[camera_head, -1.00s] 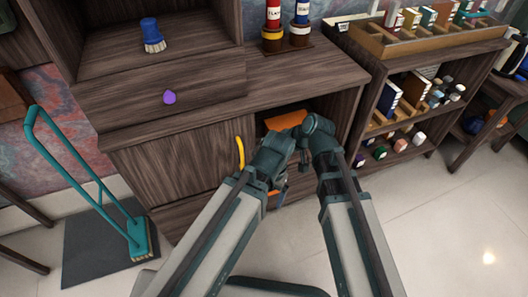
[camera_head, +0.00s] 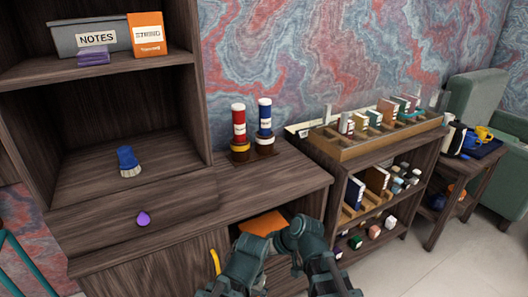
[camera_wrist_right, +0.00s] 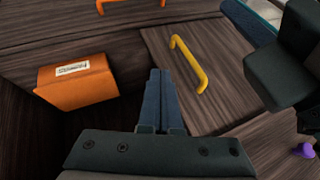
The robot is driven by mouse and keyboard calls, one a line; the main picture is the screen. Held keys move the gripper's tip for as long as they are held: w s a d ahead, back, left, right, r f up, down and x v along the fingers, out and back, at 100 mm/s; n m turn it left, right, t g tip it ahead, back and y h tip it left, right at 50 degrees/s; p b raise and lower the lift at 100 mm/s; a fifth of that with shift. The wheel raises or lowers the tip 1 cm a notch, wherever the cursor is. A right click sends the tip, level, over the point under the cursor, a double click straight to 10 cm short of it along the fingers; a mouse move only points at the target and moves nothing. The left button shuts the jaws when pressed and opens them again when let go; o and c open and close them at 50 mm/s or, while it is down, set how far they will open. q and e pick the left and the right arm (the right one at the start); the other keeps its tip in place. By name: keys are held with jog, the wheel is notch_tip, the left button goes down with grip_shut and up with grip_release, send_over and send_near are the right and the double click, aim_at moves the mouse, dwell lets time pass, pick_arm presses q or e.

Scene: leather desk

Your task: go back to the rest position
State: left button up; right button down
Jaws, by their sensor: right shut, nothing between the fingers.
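My right gripper (camera_wrist_right: 160,105) is shut and empty in the right wrist view, its two dark blue fingers together in front of the cabinet. In the head view both my arms reach in from the bottom, with their wrists close together before the open compartment. The left arm's wrist (camera_head: 247,262) is left of the right arm's wrist (camera_head: 302,236). The left fingers are not clear enough to read. An orange box (camera_head: 263,224) with a white label lies in the compartment; it also shows in the right wrist view (camera_wrist_right: 75,80), apart from the right fingers.
A yellow door handle (camera_wrist_right: 188,62) is near the right fingers. A purple knob (camera_head: 143,218) and a blue brush (camera_head: 128,161) are at the left. Two bottles, red (camera_head: 239,124) and blue (camera_head: 265,117), stand on the cabinet. A shelf unit with a wooden rack (camera_head: 375,140) stands to the right.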

jog(key=s+d+f+m+g+h, duration=0.1)
jog(key=s+d+m+h, duration=0.1)
jog(key=d, duration=0.4)
jog(key=s+d+f+m+h, duration=0.1)
jog(key=d+f+h, duration=0.1)
jog(key=d, duration=0.5)
jog(key=s+d+f+m+g+h, duration=0.1)
jog(key=s+d+m+h, duration=0.15)
jog(key=d, duration=0.35)
jog(key=s+a+n+h, duration=0.2)
jog(key=s+a+n, duration=0.35)
jog(key=a, duration=0.45)
notch_tip(320, 180, up, 26)
jog(key=m+p, duration=0.1)
jog(key=p, duration=2.5)
jog(key=shift+r+g, duration=0.2)
jog(key=shift+g, duration=0.2)
jog(key=shift+y, duration=0.25)
